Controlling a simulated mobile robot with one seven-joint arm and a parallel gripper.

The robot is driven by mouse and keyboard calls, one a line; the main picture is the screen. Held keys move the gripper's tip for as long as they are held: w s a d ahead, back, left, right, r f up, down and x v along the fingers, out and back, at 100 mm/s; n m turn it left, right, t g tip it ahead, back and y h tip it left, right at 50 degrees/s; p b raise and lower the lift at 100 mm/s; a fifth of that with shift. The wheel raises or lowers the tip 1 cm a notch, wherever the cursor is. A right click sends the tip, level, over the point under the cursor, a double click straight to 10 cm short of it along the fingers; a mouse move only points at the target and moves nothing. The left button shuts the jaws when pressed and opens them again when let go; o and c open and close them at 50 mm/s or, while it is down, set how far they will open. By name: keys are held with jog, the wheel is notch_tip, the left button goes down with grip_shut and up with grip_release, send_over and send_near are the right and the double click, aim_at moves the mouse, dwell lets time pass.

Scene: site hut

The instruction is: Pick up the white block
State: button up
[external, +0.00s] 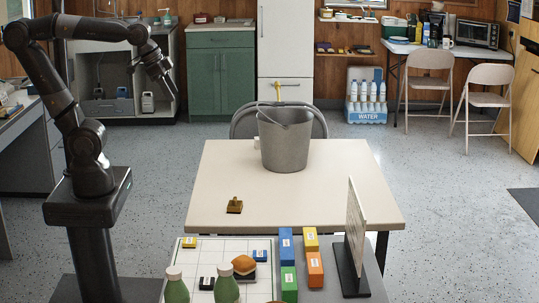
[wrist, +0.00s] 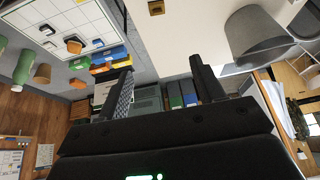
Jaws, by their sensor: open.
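A small white block (external: 257,142) sits on the cream table (external: 225,185), at the left side of a grey bucket (external: 285,140) that seems to hide part of it. I cannot make the block out in the wrist view, where the bucket (wrist: 258,38) shows at the upper right. My gripper (external: 171,88) is raised in the air at the upper left, well apart from the block and left of the table. In the wrist view its two fingers (wrist: 160,75) are spread with nothing between them.
A small brown object (external: 235,206) lies on the table's front left. A nearer surface holds a gridded white board (external: 205,256), green bottles (external: 177,288), coloured boxes (external: 286,246) and an upright panel (external: 355,235). A chair (external: 243,122) stands behind the table. The table's left part is mostly clear.

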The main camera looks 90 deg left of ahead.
jog(key=w+a+r, duration=0.2)
jog(key=w+a, duration=0.1)
jog(key=w, duration=0.3)
jog(key=w+a+r, duration=0.3)
jog(key=w, duration=0.2)
jog(key=w+a+f+n+g, duration=0.1)
jog(key=w+a+f, duration=0.1)
jog(key=w+a, duration=0.8)
jog(key=w+a+f+g, duration=0.2)
jog(key=w+a, duration=0.6)
jog(key=a, duration=0.5)
jog(key=g, duration=0.2)
send_over(256, 138)
jog(key=w, duration=0.2)
jog(key=shift+n, duration=0.3)
jog(key=f, duration=3.2)
jog(key=shift+s+a+f, duration=0.25)
jog(key=shift+a+f, duration=0.05)
jog(key=shift+f, duration=0.7)
jog(key=shift+s+d+f, duration=0.2)
jog(key=shift+s+f, duration=0.15)
jog(key=shift+f, duration=0.4)
jog(key=shift+s+d+f, duration=0.1)
jog(key=shift+s+f, duration=0.05)
jog(key=shift+f, duration=0.8)
jog(key=shift+s+d+f, duration=0.1)
jog(key=shift+s+f, duration=0.05)
jog(key=shift+f, duration=0.75)
